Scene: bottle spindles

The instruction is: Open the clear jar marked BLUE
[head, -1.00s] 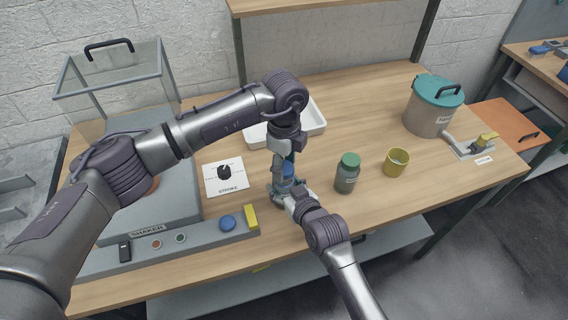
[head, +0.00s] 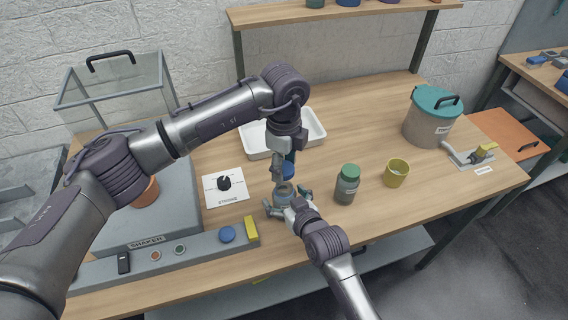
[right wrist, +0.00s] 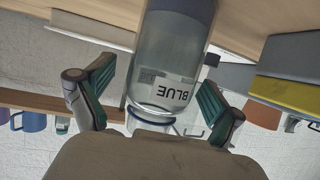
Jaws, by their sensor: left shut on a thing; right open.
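The jar's lower part is partly hidden by my right gripper in the head view.
A green-lidded jar (head: 347,184) and a yellow cup (head: 396,173) stand to the right. A white tray (head: 318,131) lies behind my left gripper. The shaker (head: 160,222) and stroke dial (head: 224,184) are left. The bench's front right is clear.

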